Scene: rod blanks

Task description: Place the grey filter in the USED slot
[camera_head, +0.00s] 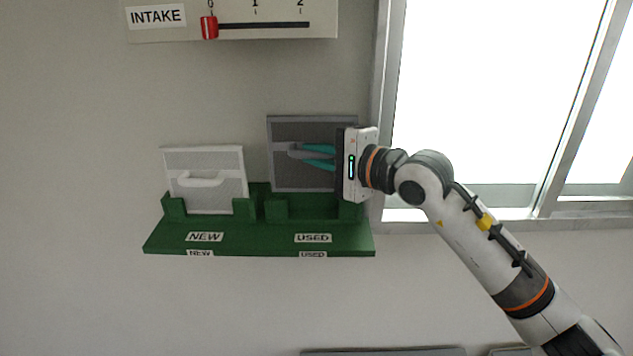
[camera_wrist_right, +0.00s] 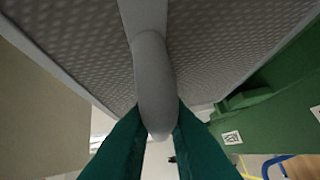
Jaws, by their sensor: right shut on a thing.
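The grey filter (camera_head: 290,170) is a square mesh panel in a grey frame, upright above the USED slot (camera_head: 315,207) of the green rack (camera_head: 260,240). Its lower edge looks close to the slot; I cannot tell whether it has entered. My right gripper (camera_head: 312,157) is shut on the grey filter's handle, with teal fingers on both sides of it. In the right wrist view the handle (camera_wrist_right: 155,85) sits between the fingers, and the mesh fills the top. A white filter (camera_head: 205,180) stands upright in the NEW slot on the left. My left gripper is not in view.
An INTAKE panel (camera_head: 155,16) with a red slider (camera_head: 209,27) at 0 hangs on the wall above. A bright window (camera_head: 480,100) with a grey frame is to the right, behind my right arm. The wall left of the rack is clear.

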